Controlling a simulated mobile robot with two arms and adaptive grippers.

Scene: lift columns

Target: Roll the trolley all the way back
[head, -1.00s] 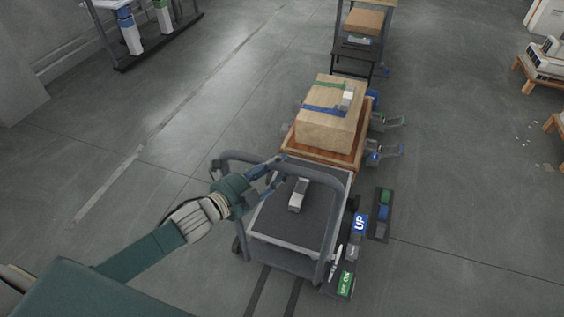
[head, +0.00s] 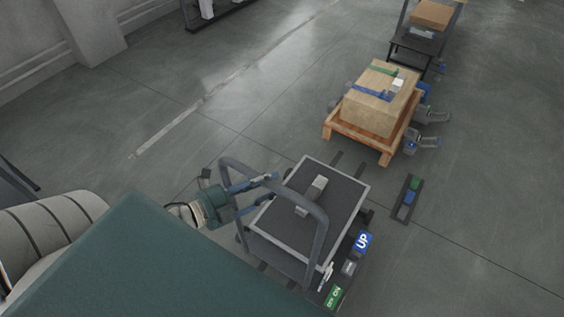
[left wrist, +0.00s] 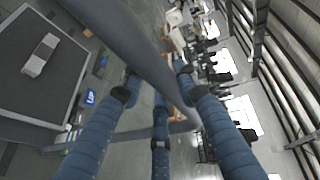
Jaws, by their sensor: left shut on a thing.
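The trolley (head: 338,190) is a low cart with a dark grey deck, a light rim and a tubular U-shaped handle (head: 290,182) at its near end. A small grey-white block (head: 317,187) lies on the deck. My left gripper (head: 262,183) is shut on the handle at its left side. In the left wrist view, the blue fingers of the gripper (left wrist: 158,82) close around the grey handle tube (left wrist: 138,38), with the deck (left wrist: 28,98) at left. My right gripper is out of view.
A cardboard box (head: 375,112) rests on a wooden pallet (head: 366,146) beyond the trolley, with a floor gap between. A control strip with a blue UP sign (head: 364,242) lies along the trolley's right side. A dark floor plate (head: 408,198) lies farther right. Open floor lies left.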

